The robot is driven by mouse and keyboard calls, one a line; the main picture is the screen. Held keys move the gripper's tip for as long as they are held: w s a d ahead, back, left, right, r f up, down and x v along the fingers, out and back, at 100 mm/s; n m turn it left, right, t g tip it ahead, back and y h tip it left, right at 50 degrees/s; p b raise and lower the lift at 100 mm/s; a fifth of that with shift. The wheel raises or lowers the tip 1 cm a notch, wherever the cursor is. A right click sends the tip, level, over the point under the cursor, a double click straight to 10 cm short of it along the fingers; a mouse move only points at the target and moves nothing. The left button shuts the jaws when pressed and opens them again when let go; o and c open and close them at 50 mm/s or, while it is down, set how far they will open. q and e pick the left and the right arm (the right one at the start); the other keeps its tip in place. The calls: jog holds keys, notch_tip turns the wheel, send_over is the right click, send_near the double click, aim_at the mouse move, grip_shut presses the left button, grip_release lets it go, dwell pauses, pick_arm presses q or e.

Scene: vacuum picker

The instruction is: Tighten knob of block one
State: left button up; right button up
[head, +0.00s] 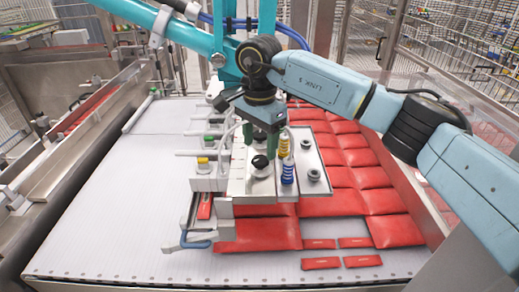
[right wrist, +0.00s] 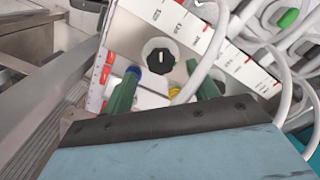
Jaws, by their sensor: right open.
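A round black knob (head: 260,162) sits on top of a metal block of the vacuum picker (head: 238,184). In the right wrist view the knob (right wrist: 160,60) has a light mark on its face and sits in a round pale seat. My right gripper (head: 260,146) points down just above this knob. Its two green fingers (right wrist: 165,90) are apart with nothing between them, and the knob shows beyond their gap. I cannot tell whether either finger touches it. Which block is block one is not marked legibly. My left gripper is not in view.
Blue (head: 287,171) and yellow (head: 284,146) spring fittings stand close right of the knob. Another black knob (head: 314,174) sits farther right. Red packets (head: 256,235) lie under and around the picker. White hoses (right wrist: 205,55) run close by. The white conveyor (head: 110,220) at left is clear.

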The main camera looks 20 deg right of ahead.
aim_at(259, 159)
jog(key=shift+f+p, duration=0.3)
jog(key=shift+f, duration=1.5)
jog(key=c, duration=1)
